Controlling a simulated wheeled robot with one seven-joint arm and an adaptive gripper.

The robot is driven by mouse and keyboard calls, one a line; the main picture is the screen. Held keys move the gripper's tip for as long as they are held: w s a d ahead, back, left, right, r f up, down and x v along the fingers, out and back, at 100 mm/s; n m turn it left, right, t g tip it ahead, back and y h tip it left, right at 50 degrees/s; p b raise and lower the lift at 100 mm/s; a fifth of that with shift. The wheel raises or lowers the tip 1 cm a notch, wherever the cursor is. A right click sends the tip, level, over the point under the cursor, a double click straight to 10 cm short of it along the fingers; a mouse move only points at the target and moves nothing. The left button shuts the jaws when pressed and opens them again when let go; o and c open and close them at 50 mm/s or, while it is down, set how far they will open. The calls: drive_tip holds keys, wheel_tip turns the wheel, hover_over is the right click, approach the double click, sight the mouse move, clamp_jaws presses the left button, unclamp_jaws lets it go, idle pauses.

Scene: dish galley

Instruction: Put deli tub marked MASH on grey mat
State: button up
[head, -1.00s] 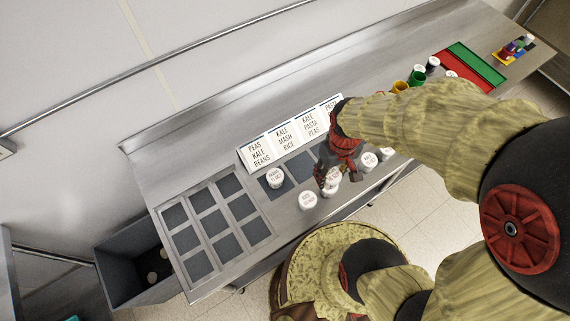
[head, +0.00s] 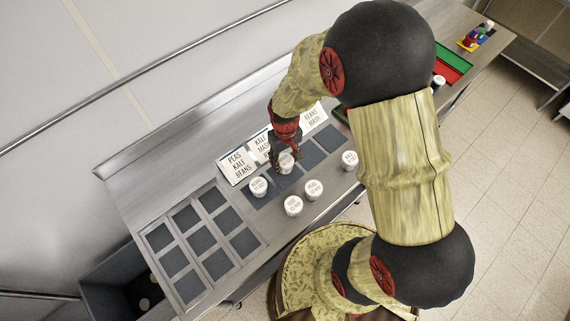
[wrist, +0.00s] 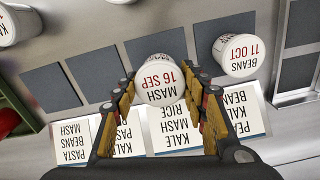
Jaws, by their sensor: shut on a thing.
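The white deli tub marked MASH, 16 SEP (wrist: 160,84) is between the fingers of my gripper (wrist: 163,92) in the wrist view. My gripper (head: 286,163) is shut on it, and the tub (head: 287,158) also shows in the head view. It is over or on the grey mat (head: 290,179) in front of the KALE MASH RICE card (wrist: 178,131). I cannot tell whether its base touches. Part of this mat (wrist: 163,46) shows beyond the tub in the wrist view.
A tub marked BEANS (wrist: 237,55) stands on the neighbouring mat. Other white tubs (head: 293,205) stand along the counter's front edge. Label cards (head: 236,167) stand behind the mats. A grid of dark squares (head: 186,218) is at left. Mats (head: 328,137) to the right are bare.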

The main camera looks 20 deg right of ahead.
sight(285, 161)
drive_tip(key=shift+w+f, duration=0.1)
drive_tip(key=shift+f, duration=1.4)
drive_tip(key=shift+f, duration=0.2)
drive_tip(key=o, duration=1.2)
drive_tip(key=shift+c, duration=0.2)
drive_tip(key=shift+o, duration=0.2)
drive_tip(key=shift+r, duration=0.1)
wheel_tip(285, 161, up, 12)
drive_tip(key=shift+r+p, duration=0.1)
drive_tip(key=shift+p, duration=0.35)
drive_tip(key=s+r+t, duration=0.2)
drive_tip(key=s+r, duration=0.2)
drive_tip(key=r, duration=0.4)
drive_tip(key=s+r+m+t, duration=0.1)
drive_tip(key=s+r, duration=0.4)
drive_tip(key=r, duration=0.3)
drive_tip(key=s+r+t, duration=0.2)
drive_tip(key=s+r, duration=0.3)
drive_tip(key=r, duration=0.3)
drive_tip(key=shift+r+t, duration=0.3)
drive_tip(key=shift+r, duration=0.1)
